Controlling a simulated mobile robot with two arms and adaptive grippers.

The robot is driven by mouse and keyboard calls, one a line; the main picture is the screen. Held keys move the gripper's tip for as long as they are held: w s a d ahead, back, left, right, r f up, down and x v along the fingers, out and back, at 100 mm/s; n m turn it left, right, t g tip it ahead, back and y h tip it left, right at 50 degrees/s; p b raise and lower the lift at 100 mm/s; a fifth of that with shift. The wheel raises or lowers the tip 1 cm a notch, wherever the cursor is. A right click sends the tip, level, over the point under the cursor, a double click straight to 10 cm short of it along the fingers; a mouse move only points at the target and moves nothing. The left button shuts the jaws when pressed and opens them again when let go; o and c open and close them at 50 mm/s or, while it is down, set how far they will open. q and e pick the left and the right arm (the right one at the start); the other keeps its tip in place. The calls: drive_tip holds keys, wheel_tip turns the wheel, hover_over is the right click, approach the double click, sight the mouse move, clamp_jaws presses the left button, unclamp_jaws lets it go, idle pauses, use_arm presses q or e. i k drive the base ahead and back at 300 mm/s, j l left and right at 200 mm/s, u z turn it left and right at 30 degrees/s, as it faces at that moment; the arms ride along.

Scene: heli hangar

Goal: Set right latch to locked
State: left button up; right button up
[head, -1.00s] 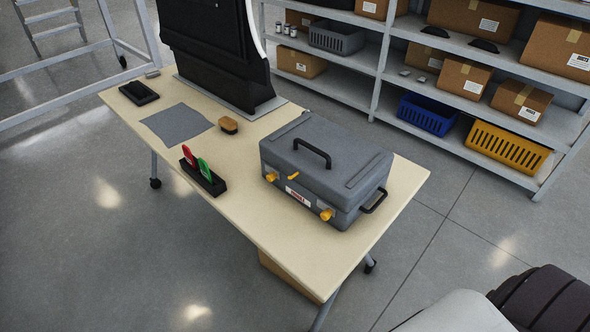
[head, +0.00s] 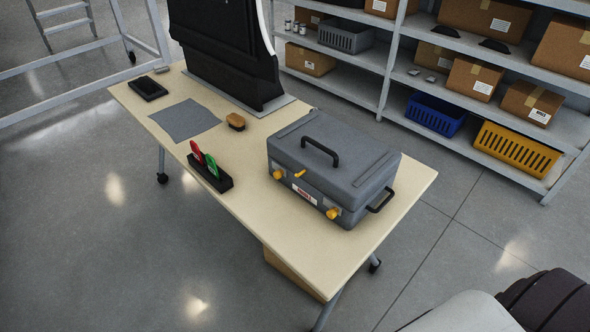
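A grey case (head: 335,165) with a black top handle sits shut on the table, its front facing the lower left. On its front are a yellow right latch (head: 333,212), a yellow left latch (head: 278,174) and a small yellow lever (head: 300,173) near the lid edge. A white label with red print sits between the latches. The right latch is too small to read its setting. Neither of my grippers is in view. Part of my own arm or body shows at the lower right corner.
The table (head: 262,228) also holds a stand with red and green tags (head: 211,176), a brush (head: 236,121), a grey cloth (head: 185,120), a dark device (head: 148,88) and a tall black panel (head: 225,50). Shelves (head: 388,75) with boxes stand behind. The floor in front is clear.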

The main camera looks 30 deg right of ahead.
sight(331, 214)
drive_tip(key=z, duration=1.1)
